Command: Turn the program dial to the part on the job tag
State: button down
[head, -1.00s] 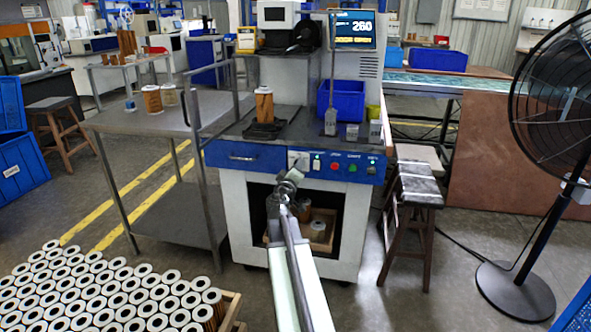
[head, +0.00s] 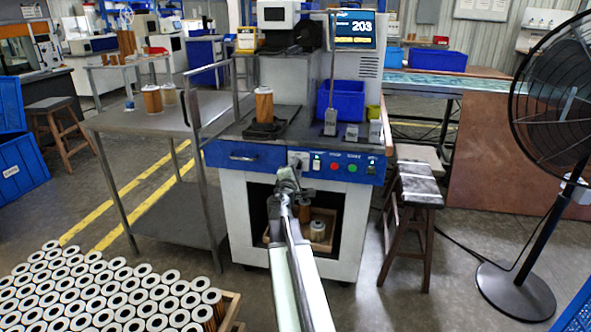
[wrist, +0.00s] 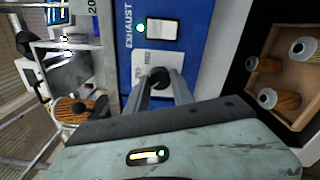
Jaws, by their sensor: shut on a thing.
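My gripper (wrist: 160,88) is shut on the program dial (wrist: 158,76), a dark round knob on a white plate of the machine's front panel. In the head view my gripper (head: 288,173) is at the left part of the blue panel, and the dial there is mostly hidden by it. I cannot make out the job tag for certain; a white label (wrist: 92,8) at the wrist view's top edge shows "20", cut off.
A lit switch marked EXHAUST (wrist: 160,29) sits close to the dial. Red (head: 334,167) and green (head: 352,168) buttons lie right of it. A brown cartridge (head: 264,104) stands on the bench. An open cabinet below holds a crate (wrist: 262,75) of cartridges.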

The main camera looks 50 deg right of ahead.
jog(key=shift+s+d+n, duration=0.15)
jog(key=shift+n, duration=1.35)
jog(key=c, duration=1.1)
grip_release()
